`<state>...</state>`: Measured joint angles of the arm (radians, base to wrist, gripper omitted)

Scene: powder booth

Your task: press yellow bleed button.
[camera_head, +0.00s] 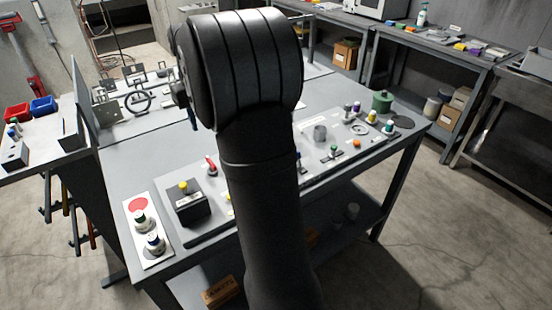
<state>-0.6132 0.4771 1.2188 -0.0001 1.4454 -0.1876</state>
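A yellow button (184,187) sits on top of a small black box (191,208) with a pale label, near the front left of the grey table. Nothing touches the button in this view. My arm stands large in the middle of the picture, to the right of the box, and covers the centre of the table. My gripper is hidden, so I cannot see its fingers or how far it is from the button.
A green pot (382,102) and small fittings occupy the table's right side. A black ring (139,102) stands further back.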

